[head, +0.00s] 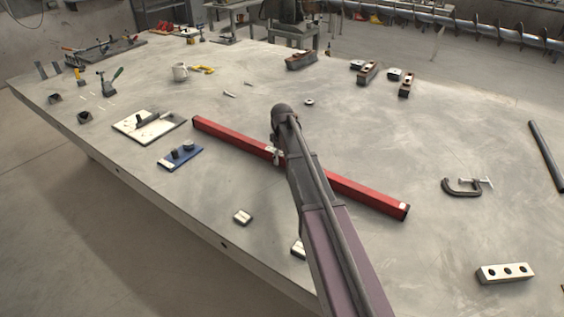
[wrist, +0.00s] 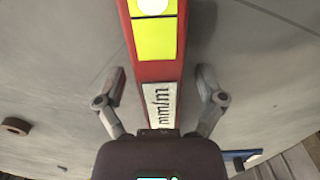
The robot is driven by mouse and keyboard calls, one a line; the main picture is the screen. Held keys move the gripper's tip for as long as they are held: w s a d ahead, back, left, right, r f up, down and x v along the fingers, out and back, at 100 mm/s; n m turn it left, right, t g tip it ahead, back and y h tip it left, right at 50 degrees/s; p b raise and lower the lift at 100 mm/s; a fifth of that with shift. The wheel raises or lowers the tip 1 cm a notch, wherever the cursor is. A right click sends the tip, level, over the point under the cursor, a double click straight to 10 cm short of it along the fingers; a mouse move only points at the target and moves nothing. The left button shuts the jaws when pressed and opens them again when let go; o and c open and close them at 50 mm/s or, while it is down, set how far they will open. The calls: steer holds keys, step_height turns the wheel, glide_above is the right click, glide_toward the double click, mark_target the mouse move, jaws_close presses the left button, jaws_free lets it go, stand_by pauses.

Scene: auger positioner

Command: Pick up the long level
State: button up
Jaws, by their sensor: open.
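The long level (head: 368,197) is a long red bar lying on the grey table, running from upper left to lower right in the head view. My arm crosses over its middle there and hides part of it. In the wrist view the level (wrist: 158,71) runs up the middle, with a yellow vial window and a white label with black print. My gripper (wrist: 164,82) is open, with one finger on each side of the level. I cannot tell whether either finger touches it. In the head view the fingertips are mostly hidden by my arm.
A blue block (head: 180,157) and a white plate (head: 149,125) lie left of the level. A dark clamp (head: 464,187) and a block with three holes (head: 505,273) lie to the right. A small ring (head: 309,101) lies beyond my arm. The table around the level is mostly clear.

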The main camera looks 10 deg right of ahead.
stand_by(0.5)
jaws_close()
steer(key=shift+r, duration=0.2)
step_height(320, 180, up, 10)
steer(key=p, duration=1)
steer(key=shift+f, duration=0.2)
stand_by(0.7)
